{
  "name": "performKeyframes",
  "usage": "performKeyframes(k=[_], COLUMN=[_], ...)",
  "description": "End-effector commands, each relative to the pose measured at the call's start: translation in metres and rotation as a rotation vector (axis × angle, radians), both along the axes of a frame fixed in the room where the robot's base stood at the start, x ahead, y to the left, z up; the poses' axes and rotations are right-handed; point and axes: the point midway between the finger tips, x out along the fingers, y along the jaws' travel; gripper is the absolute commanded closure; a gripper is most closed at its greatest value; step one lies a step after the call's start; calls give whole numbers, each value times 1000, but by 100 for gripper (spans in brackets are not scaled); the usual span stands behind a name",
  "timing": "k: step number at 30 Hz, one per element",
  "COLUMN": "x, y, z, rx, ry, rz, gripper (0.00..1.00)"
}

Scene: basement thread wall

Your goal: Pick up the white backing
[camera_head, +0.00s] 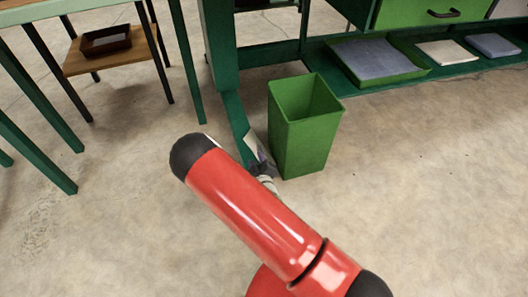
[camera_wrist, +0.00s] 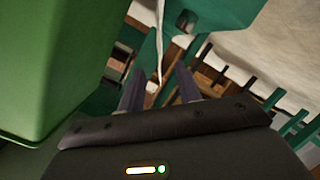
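A thin white piece, likely the white backing (camera_head: 252,146), shows in the head view at the tip of my gripper (camera_head: 262,166), just left of the green bin. In the wrist view a thin white strip (camera_wrist: 160,42) appears nearly edge-on, running down between the two fingers of my gripper (camera_wrist: 160,80). The fingers stand apart, with visible gaps on both sides of the strip, so the gripper looks open around it. Whether either finger touches it cannot be told. My red arm hides part of the floor and the gripper's base in the head view.
The green bin (camera_head: 302,135) stands close to the right of my gripper and fills the left of the wrist view. A green bench leg (camera_head: 222,60) is just behind. A shelf with a green tray (camera_head: 376,62) runs along the back right. Open floor lies right and front.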

Motion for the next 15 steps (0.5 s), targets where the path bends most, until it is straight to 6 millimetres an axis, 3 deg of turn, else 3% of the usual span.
performKeyframes(k=[15], x=[62], y=[11], z=[-19], rx=[1], ry=[-3], rz=[2], gripper=[66])
